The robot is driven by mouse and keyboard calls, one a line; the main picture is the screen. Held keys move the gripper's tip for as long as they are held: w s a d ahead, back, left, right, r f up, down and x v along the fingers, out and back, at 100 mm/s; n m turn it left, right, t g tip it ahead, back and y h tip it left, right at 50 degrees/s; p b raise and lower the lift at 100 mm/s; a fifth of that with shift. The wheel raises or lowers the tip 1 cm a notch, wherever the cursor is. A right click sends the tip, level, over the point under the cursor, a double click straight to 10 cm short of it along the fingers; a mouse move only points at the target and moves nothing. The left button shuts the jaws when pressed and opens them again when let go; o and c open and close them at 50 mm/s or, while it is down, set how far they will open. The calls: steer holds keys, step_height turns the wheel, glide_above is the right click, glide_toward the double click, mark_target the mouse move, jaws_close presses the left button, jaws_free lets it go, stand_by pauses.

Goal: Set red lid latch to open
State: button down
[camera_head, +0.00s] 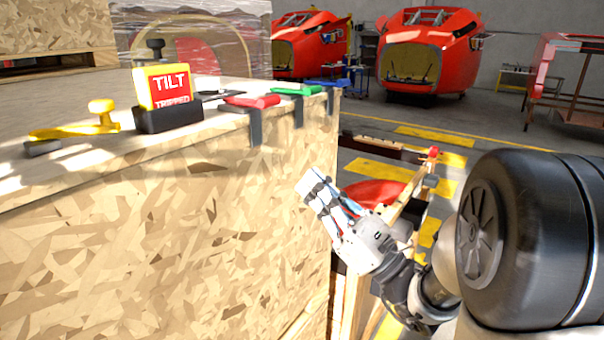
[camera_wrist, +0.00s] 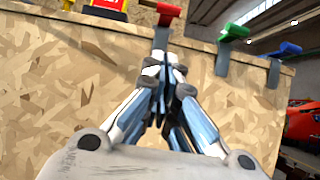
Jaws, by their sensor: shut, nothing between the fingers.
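The red lid latch (camera_head: 252,101) sits on the top edge of the wooden crate (camera_head: 190,200), with a dark metal strap running down the crate's front face. In the wrist view the red latch (camera_wrist: 160,10) is at the top, just beyond my fingertips. My gripper (camera_head: 318,188) is shut and empty, in front of the crate and below its top edge. In the wrist view my gripper (camera_wrist: 162,68) points up toward the red latch's strap, its fingers together. I cannot tell whether the fingertips touch the strap.
A green latch (camera_head: 297,90) and a blue latch (camera_head: 330,83) stand right of the red one. A tilt indicator box (camera_head: 163,88) and a yellow handle (camera_head: 75,128) are on the lid to the left. Red nosecones (camera_head: 428,50) stand far behind.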

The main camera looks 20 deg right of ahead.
steer(key=w+a+r, duration=0.4)
steer(key=w+r, duration=0.2)
steer(key=r, duration=0.2)
steer(key=shift+a+r, duration=0.25)
steer(key=shift+a, duration=0.1)
steer(key=shift+s+d+r+p, duration=0.1)
steer(key=shift+r+p, duration=0.35)
steer(key=shift+p, duration=0.65)
